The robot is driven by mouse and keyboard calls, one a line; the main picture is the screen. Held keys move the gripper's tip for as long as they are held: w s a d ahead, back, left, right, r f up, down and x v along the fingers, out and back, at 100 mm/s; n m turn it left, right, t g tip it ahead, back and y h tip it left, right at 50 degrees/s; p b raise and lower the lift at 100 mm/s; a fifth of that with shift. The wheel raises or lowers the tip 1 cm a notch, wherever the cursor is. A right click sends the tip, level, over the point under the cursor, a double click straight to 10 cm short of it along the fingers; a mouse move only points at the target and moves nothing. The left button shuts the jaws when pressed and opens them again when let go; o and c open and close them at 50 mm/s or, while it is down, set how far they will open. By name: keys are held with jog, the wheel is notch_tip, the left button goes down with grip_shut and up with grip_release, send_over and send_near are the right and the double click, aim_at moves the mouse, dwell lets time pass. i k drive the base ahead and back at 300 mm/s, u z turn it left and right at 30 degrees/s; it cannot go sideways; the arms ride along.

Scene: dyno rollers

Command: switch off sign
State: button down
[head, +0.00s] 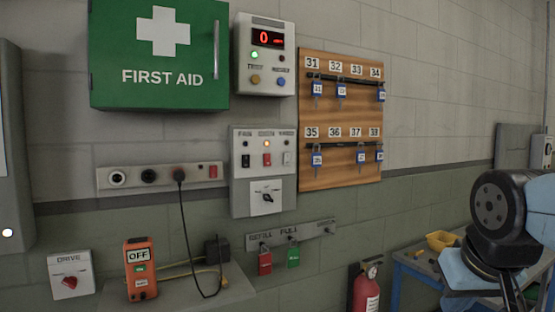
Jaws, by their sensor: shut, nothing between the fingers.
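A grey switch panel (237,183) is on the wall, left of the wooden key board. It has three rocker switches in a row, each under a small label and lamp. The middle label looks like SIGN but is too small to read surely. Its lamp (266,143) glows amber above a red rocker switch (267,160). The left switch (246,161) is dark and the right one (287,159) is pale; their lamps look unlit. Part of my arm shows at the right edge, well away from the panel. My gripper is not in view.
A rotary knob (267,197) is just below the switches. Above is a box with a red display (267,38). A power strip (130,178) with a plugged black cord is left. A fire extinguisher (366,290) stands lower right.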

aim_at(266, 157)
jog(key=z, duration=0.1)
jog(key=i, duration=1)
jog(key=u, duration=0.1)
